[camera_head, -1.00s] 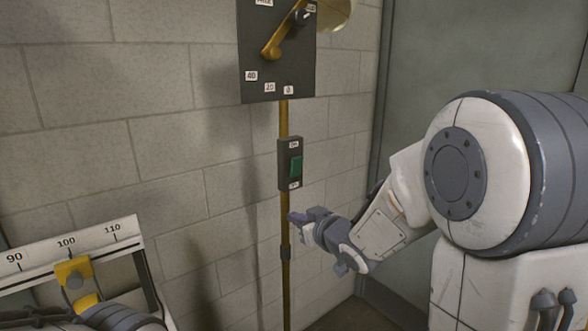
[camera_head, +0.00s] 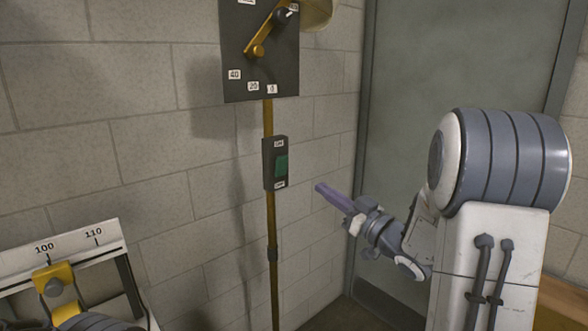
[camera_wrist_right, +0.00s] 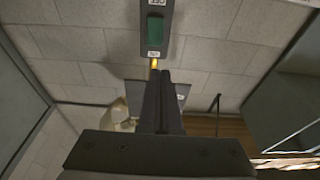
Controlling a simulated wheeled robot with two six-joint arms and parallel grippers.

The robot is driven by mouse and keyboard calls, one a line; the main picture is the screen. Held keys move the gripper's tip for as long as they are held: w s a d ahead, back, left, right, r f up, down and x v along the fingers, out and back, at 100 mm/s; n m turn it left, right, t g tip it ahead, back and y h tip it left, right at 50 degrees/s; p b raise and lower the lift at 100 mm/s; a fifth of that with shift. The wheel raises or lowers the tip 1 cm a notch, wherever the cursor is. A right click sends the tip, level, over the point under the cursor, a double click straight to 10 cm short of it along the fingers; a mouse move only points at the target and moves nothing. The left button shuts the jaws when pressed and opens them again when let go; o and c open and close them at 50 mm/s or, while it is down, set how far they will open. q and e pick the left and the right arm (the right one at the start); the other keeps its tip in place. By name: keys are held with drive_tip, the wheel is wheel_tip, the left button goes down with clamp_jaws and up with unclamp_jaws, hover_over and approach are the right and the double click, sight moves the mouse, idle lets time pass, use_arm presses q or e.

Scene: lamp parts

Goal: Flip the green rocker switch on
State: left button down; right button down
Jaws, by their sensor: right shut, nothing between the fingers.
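The green rocker switch (camera_head: 281,166) sits in a dark upright housing (camera_head: 266,164) on a brass pole, with a small white label above and below it. In the right wrist view the green rocker (camera_wrist_right: 155,33) shows at the top, beyond the fingertips. My right gripper (camera_head: 319,187) is shut and empty, to the right of the switch and slightly lower, apart from it. Its closed fingers also show in the right wrist view (camera_wrist_right: 162,74), pointing toward the lower end of the housing. My left gripper is not in view.
A dark panel (camera_head: 285,75) with a brass lever (camera_head: 262,40) and number labels is above the switch. The brass pole (camera_head: 272,215) runs down in front of a block wall. A white scale (camera_head: 75,255) with a yellow slider (camera_head: 53,283) stands at lower left.

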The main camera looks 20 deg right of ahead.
sight(280, 158)
drive_tip(key=shift+p+x, duration=3.3)
drive_tip(key=shift+x, duration=3.65)
